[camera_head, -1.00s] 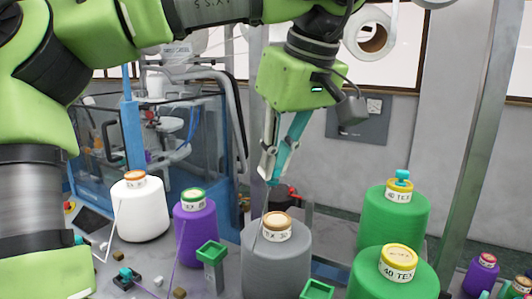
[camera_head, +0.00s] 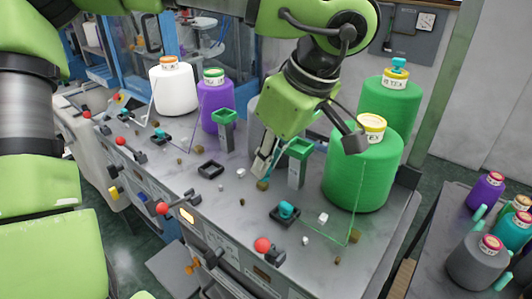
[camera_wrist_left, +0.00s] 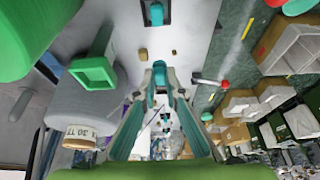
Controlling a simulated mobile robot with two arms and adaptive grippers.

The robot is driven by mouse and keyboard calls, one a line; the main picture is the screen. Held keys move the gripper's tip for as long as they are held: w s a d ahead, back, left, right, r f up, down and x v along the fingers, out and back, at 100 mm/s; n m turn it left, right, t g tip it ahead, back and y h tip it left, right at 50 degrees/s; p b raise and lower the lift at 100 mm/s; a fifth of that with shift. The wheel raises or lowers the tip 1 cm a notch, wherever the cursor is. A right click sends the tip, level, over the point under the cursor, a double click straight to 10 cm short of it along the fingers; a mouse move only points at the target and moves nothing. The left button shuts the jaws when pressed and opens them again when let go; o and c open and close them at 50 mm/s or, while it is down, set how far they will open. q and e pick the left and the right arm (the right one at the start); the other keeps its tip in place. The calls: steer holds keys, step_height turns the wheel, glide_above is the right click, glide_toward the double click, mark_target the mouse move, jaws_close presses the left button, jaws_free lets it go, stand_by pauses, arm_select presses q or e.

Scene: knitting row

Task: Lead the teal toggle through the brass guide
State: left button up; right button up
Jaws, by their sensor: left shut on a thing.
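My left gripper (camera_head: 259,172) is low over the grey machine bed, left of a green square-topped post (camera_head: 300,150). In the wrist view its fingers (camera_wrist_left: 159,75) are shut on a teal toggle (camera_wrist_left: 158,68); in the head view the toggle is hard to make out. Another teal toggle (camera_head: 287,210) sits in a dark square holder to the right, and one more (camera_head: 160,133) is in a holder farther left. I cannot pick out the brass guide with certainty; a small brownish block (camera_head: 263,186) lies just below the fingertips. My right gripper is not in view.
White (camera_head: 172,90), purple (camera_head: 215,105) and green (camera_head: 362,170) yarn cones stand along the back; the grey cone is mostly hidden behind my gripper. Another green post (camera_head: 226,130) stands left. An empty dark holder (camera_head: 210,170) and small cubes lie on the bed. Red knobs (camera_head: 263,245) line the front.

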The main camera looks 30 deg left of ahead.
mark_target(269, 178)
arm_select(q)
steer(key=shift+d+f+b, duration=0.1)
steer(key=shift+f+b, duration=0.65)
steer(key=shift+f, duration=0.45)
steer(key=shift+f+b, duration=0.9)
steer(key=shift+f, duration=0.35)
steer(key=shift+f+b, duration=0.45)
steer(key=shift+f, duration=0.15)
steer(key=shift+a, duration=1)
steer(key=shift+w+a, duration=0.2)
steer(key=shift+a, duration=1.65)
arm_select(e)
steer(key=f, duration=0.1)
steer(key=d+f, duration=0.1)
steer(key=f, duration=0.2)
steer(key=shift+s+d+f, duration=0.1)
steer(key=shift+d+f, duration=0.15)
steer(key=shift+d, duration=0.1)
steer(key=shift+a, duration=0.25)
